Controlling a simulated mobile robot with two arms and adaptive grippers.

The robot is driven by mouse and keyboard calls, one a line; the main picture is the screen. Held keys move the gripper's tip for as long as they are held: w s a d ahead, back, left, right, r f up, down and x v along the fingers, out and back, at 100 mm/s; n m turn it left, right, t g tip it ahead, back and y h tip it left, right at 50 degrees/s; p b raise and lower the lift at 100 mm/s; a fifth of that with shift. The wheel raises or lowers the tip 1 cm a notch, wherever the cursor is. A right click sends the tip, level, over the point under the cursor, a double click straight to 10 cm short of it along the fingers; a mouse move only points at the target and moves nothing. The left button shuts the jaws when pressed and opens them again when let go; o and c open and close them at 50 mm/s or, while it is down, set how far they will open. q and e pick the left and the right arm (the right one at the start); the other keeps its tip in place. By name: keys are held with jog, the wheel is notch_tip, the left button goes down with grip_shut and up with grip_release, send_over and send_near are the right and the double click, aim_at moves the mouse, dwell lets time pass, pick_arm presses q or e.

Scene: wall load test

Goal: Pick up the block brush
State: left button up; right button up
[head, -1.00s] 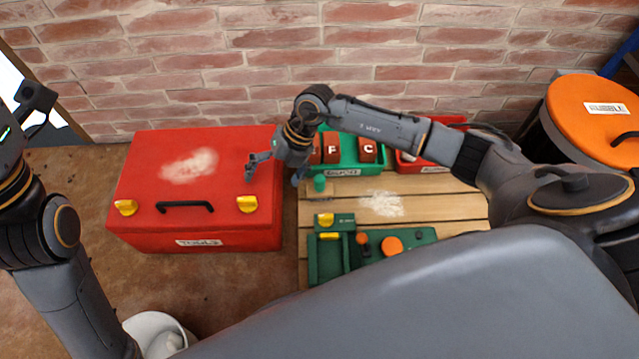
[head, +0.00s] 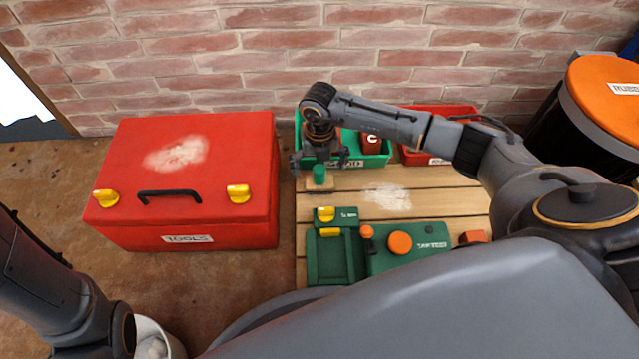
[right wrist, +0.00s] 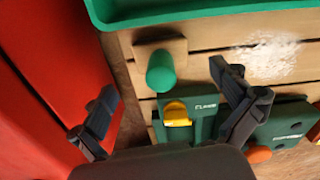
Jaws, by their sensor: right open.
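The block brush (head: 319,183) has a flat wooden base and an upright green knob handle. It sits at the back left of the slatted wooden bench, in front of the green bin. It also shows in the right wrist view (right wrist: 161,72). My right gripper (head: 319,163) is open, pointing down just above and behind the brush. In the right wrist view, the brush lies between the lines of the two spread fingers, with nothing held. My left arm shows at the lower left, but its gripper is out of the picture.
A large red toolbox (head: 230,150) stands left of the bench. The green bin (head: 375,160) and a red bin (head: 411,157) stand at the back. A green clamp device (head: 335,262) lies in front. White powder (head: 388,198) marks the bench. An orange-lidded barrel (head: 605,100) stands right.

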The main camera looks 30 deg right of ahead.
aim_at(320, 179)
notch_tip(320, 179, down, 5)
jog(key=b, duration=0.4)
jog(key=shift+r, duration=0.1)
jog(key=c, duration=1.3)
jog(key=shift+o, duration=0.2)
